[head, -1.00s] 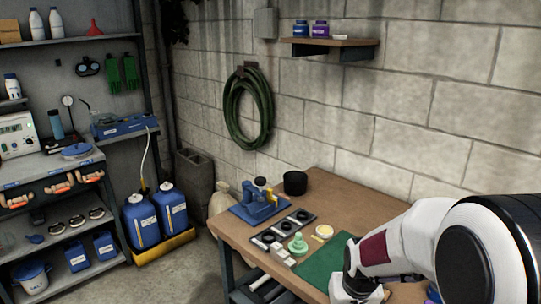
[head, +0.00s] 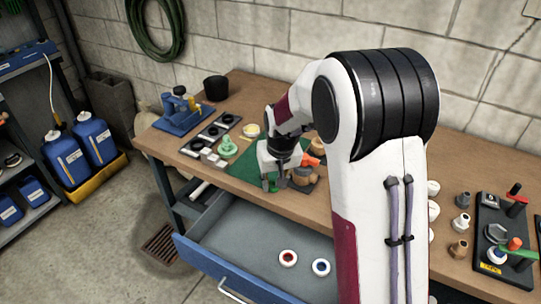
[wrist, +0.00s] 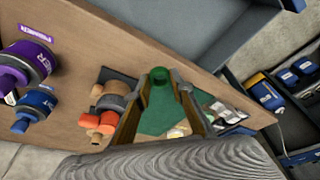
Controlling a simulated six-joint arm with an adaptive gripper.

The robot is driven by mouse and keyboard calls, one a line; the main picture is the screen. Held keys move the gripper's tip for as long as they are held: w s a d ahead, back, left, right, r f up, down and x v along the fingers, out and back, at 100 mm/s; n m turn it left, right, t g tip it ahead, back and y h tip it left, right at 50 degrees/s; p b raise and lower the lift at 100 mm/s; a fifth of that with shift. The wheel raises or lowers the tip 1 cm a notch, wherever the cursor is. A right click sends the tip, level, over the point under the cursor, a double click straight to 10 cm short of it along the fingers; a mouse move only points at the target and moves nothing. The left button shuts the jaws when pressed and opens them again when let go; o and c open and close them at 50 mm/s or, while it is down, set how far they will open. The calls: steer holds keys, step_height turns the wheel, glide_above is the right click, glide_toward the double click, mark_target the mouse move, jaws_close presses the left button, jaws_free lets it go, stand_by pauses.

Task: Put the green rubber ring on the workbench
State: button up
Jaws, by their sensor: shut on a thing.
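The green rubber ring (wrist: 160,76) is between the two fingertips of my gripper (wrist: 165,80) in the wrist view, and the gripper is shut on it. In the head view my gripper (head: 273,184) points down near the front of the wooden workbench (head: 215,92), by the green mat (head: 243,166). The ring cannot be clearly told apart from the mat there. I cannot tell whether the ring touches the bench. The wrist view also shows the workbench (wrist: 200,75) and the mat (wrist: 155,120).
An open drawer (head: 225,240) below the bench holds a red-centred ring (head: 288,258) and a blue-centred ring (head: 321,267). Orange and tan fittings (wrist: 107,105) stand beside my gripper. A blue vise (head: 182,108) and a green stepped cone (head: 227,147) stand to the left.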

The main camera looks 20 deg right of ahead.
steer(key=w+r+n, duration=0.2)
steer(key=w+r, duration=0.4)
steer(key=w, duration=0.3)
steer(key=shift+w+d+r+y, duration=0.15)
steer(key=shift+w+y, duration=0.15)
steer(key=shift+w, duration=0.1)
steer(key=shift+f, duration=2.55)
steer(key=shift+f, duration=0.15)
steer(key=shift+f, duration=2.35)
steer(key=shift+f, duration=0.15)
